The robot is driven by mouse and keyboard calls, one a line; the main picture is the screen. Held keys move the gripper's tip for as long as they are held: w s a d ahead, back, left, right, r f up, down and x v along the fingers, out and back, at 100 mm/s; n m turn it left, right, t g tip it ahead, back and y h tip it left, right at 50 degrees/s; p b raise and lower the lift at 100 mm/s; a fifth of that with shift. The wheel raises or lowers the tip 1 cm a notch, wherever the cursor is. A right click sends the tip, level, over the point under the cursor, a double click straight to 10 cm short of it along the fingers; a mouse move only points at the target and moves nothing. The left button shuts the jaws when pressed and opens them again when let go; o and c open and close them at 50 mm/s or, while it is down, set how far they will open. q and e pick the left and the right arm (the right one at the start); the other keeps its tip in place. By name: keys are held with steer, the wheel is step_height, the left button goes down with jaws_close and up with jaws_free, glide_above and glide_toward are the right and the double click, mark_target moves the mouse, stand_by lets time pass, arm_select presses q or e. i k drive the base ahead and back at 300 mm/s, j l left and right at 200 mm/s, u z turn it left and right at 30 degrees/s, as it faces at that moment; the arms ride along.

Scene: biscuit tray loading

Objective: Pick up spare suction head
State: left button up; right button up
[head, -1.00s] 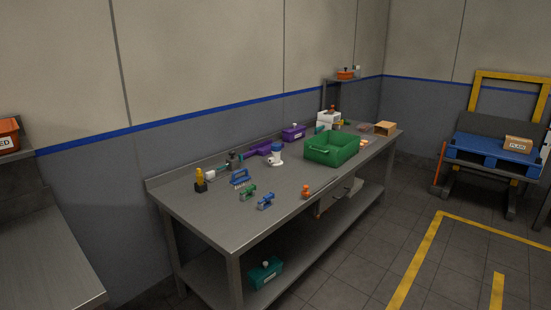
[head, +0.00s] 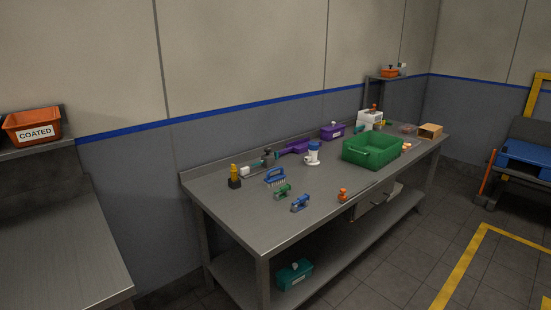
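Neither of my grippers is in view. I cannot tell for sure which item is the spare suction head. Small tool-like pieces lie on the front left of the steel workbench (head: 235,222): a green one (head: 282,191), a blue one (head: 300,203) and a small orange one (head: 343,195) near the front edge. Behind them are a blue brush-like piece (head: 275,177) and a yellow and black upright item (head: 234,177). A white and blue container (head: 313,153) stands near the middle. All are small at this distance.
A green crate (head: 372,152) and purple box (head: 332,132) stand on the bench, with a cardboard box (head: 430,131) at its far end. A teal box (head: 295,274) sits on the lower shelf. An orange COATED bin (head: 33,126) is at left. Floor at front right is clear.

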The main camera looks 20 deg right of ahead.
mark_target(311, 160)
steer(key=i+l+u, duration=0.2)
steer(key=l, duration=0.2)
steer(key=i+l+u, duration=0.15)
steer(key=l, duration=0.3)
steer(key=i+l+u, duration=0.2)
steer(key=l, duration=0.25)
steer(key=l+u, duration=0.15)
steer(key=l, duration=0.3)
